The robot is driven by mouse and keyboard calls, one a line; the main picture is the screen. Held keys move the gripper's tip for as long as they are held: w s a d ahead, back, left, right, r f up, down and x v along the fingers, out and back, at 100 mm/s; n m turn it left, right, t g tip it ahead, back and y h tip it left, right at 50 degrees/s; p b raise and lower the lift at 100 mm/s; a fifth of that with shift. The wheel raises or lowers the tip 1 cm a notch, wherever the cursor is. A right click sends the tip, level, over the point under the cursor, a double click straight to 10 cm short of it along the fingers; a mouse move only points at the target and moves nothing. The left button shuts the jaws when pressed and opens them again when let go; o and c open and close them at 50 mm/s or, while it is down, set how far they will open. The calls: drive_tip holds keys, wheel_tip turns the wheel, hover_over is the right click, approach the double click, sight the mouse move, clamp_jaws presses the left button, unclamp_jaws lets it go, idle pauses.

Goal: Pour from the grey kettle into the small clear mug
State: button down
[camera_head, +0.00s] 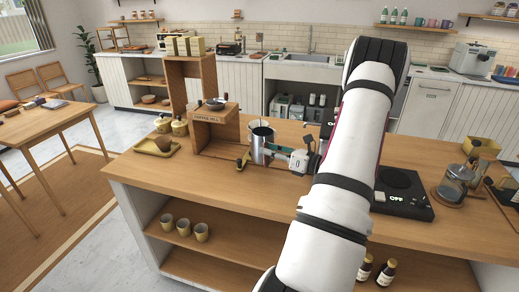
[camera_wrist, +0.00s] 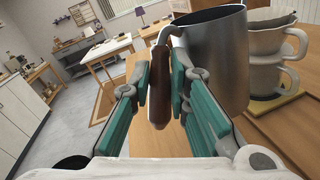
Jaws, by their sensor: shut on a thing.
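The grey kettle (camera_head: 258,150) is a metal vessel with an open, dark top, near the middle of the counter in the head view. It looks upright; I cannot tell whether its base touches the counter. In the wrist view the kettle (camera_wrist: 215,62) fills the upper right. My gripper (camera_wrist: 161,88) is shut on its brown handle (camera_wrist: 159,105), with a teal finger on each side. In the head view my gripper (camera_head: 283,154) is just right of the kettle. I cannot make out the small clear mug; my arm covers part of the counter.
A wooden stand (camera_head: 214,128) is close on the kettle's left. A tray (camera_head: 158,150) and yellow canisters stand farther left. A black hot plate (camera_head: 410,205) and a glass press (camera_head: 455,185) are to the right. Stacked pale cups (camera_wrist: 270,75) are beside the kettle. The front counter is clear.

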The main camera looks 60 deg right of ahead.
drive_tip(key=shift+r, duration=0.15)
wheel_tip(320, 180, up, 5)
drive_tip(key=p, duration=0.2)
drive_tip(key=shift+p, duration=0.35)
drive_tip(key=shift+w, duration=0.1)
idle(0.4)
